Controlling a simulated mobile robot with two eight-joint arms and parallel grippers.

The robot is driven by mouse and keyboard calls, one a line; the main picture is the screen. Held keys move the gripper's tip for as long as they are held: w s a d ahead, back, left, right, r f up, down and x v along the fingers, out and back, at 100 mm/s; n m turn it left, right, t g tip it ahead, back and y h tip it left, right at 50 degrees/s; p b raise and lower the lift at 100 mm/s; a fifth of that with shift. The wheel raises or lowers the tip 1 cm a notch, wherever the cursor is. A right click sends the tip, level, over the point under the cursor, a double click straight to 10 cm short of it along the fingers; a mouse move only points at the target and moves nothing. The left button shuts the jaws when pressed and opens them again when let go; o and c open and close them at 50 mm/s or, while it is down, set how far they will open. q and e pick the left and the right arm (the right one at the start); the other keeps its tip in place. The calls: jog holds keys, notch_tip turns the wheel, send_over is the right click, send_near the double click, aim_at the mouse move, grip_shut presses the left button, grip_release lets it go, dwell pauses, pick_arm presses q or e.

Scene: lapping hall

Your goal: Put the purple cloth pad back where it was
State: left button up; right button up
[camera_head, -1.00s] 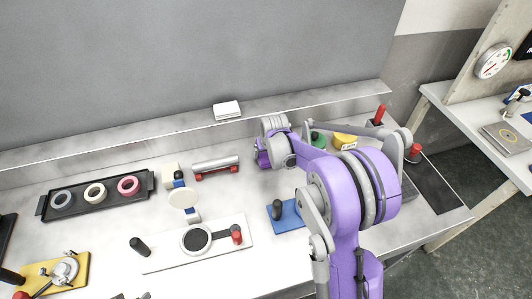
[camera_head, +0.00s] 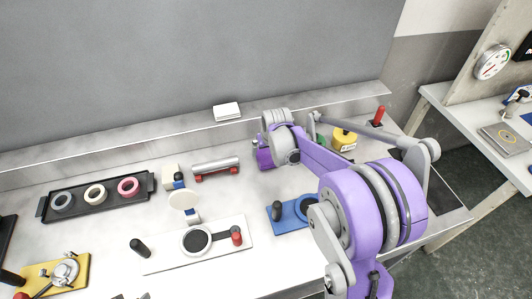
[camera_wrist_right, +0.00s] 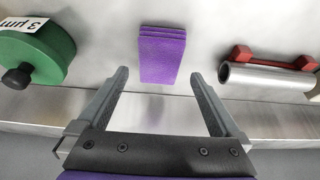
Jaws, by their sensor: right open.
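The purple cloth pad (camera_wrist_right: 162,55) shows in the right wrist view as a flat, layered block on the grey bench, between the green container and the metal roller. My right gripper (camera_wrist_right: 159,78) is open and empty. Its two grey fingers point toward the pad, and the pad lies centred beyond the gap between them. In the head view my right arm reaches to the back of the bench. A purple patch shows under my wrist there, but I cannot tell pad from hand. The fingers are hidden in that view. My left gripper is out of view.
The metal roller on red supports (camera_head: 214,167) lies left of my wrist. The green container (camera_wrist_right: 36,55) is on the other side. A yellow container (camera_head: 343,139), a blue-based fixture (camera_head: 290,220), a white plate fixture (camera_head: 165,262) and a black ring tray (camera_head: 97,205) stand around. A ledge runs along the back.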

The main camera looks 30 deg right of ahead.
jog(key=d+v, duration=0.1)
jog(key=v, duration=0.6)
jog(key=s+a+n, duration=0.1)
jog(key=s+a, duration=0.4)
jog(key=s, duration=0.3)
jog(key=s+a+f, duration=0.1)
jog(key=s+a, duration=0.4)
jog(key=s, duration=0.3)
jog(key=s+a+f+n+t+y, duration=0.1)
jog(key=s+a, duration=0.4)
jog(key=s, duration=0.3)
jog(key=shift+s+f+n, duration=0.2)
jog(key=shift+f+n, duration=0.05)
jog(key=shift+n, duration=0.05)
